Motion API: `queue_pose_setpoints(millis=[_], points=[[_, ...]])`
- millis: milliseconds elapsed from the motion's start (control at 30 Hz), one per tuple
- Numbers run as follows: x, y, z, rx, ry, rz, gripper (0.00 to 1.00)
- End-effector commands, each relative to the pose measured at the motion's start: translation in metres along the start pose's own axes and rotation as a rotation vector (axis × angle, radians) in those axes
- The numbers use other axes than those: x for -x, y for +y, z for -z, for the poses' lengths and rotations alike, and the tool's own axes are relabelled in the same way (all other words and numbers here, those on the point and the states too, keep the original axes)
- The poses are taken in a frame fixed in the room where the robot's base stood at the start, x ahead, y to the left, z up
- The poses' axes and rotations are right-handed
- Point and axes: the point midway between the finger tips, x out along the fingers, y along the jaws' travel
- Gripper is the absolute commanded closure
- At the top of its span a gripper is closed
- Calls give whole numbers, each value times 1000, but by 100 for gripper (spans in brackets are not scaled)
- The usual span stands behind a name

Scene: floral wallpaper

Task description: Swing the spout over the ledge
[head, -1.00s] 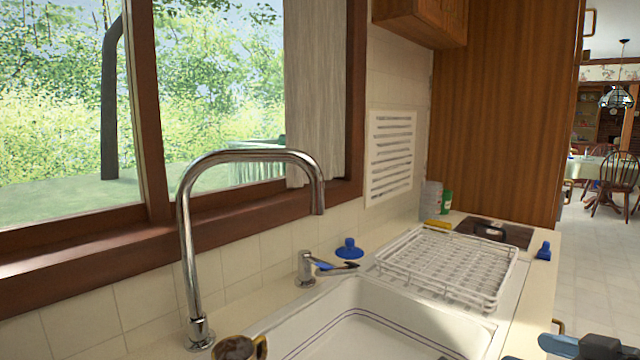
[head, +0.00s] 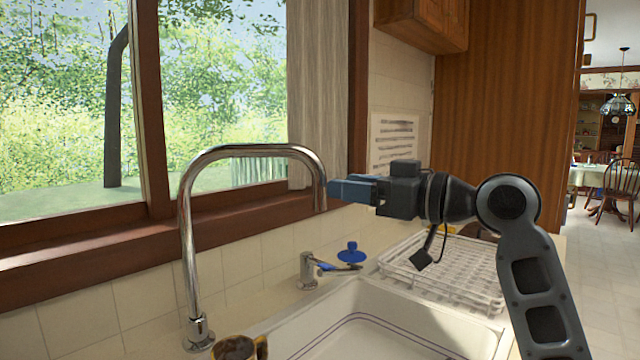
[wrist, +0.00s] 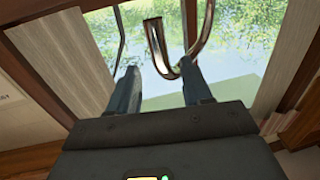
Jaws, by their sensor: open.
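The chrome faucet's spout (head: 250,151) arches over the sink from its upright pipe, and its outlet hangs down at the right. The brown wooden window ledge (head: 90,255) runs behind it. My gripper (head: 334,192) is open, its blue-grey fingers pointing left just right of the hanging spout end. In the wrist view, my gripper (wrist: 160,78) has a finger on each side, and the curved spout (wrist: 158,50) shows beyond and between the fingertips, nearer the right finger. I cannot tell whether they touch.
The white sink (head: 385,320) lies below, with a white dish rack (head: 465,285) to its right. A small soap dispenser (head: 307,270), a blue suction-cup-like object (head: 351,253) and a mug (head: 236,348) stand around the sink. A window frame post (head: 150,110) rises behind the spout.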

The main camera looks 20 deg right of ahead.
Motion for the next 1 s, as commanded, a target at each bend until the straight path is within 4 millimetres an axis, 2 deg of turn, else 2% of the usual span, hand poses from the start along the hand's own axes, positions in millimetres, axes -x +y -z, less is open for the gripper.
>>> queue_pose_setpoints(millis=[200,400,800,1000], points=[[-34,0,2,1,-1,1,51],[-57,0,1,1,-1,-1,51],[-64,0,0,1,0,-2,52],[-64,0,0,1,0,-2,71]])
